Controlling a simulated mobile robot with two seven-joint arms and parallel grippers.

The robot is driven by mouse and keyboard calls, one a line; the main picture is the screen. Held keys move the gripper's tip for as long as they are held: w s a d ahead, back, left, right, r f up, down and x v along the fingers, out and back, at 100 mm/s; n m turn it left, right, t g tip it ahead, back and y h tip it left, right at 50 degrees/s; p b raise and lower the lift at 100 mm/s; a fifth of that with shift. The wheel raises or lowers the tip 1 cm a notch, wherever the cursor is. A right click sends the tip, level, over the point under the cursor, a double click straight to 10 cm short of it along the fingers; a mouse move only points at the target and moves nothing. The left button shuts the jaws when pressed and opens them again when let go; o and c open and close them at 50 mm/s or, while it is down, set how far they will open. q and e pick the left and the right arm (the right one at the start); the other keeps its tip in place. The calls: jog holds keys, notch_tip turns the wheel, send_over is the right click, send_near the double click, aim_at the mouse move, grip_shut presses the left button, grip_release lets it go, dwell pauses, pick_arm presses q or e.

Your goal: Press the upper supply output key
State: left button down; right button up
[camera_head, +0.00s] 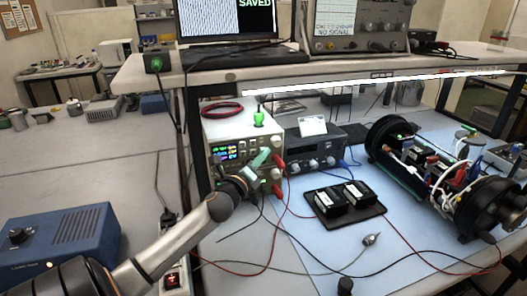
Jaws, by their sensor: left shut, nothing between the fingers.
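A pale bench power supply (222,128) with a lit multicolour display (226,152) stands under the shelf on the bench. My left arm reaches in from the lower left. Its gripper (261,158), with pale green fingers, is shut and empty at the supply's front, just right of the display. The fingers and wrist hide part of the front panel. I cannot make out the output key or tell whether the fingers touch the panel. My right gripper is not in view.
Red plugs and leads (278,166) hang close to the gripper's right. A dark instrument (318,146) stands right of the supply. A black tray (343,201) with two modules and an open cylinder assembly (440,175) lie farther right. The shelf (230,68) overhangs the supply.

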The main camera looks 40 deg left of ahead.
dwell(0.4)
pick_arm(q)
jog(key=shift+s+d, duration=0.35)
jog(key=shift+d, duration=0.3)
jog(key=shift+p, duration=0.3)
jog(key=d, duration=0.1)
jog(key=s+d, duration=0.1)
jog(key=d, duration=0.1)
jog(key=s+d+p, duration=0.1)
jog(key=shift+s+d, duration=0.15)
jog(key=shift+d, duration=0.1)
dwell(0.7)
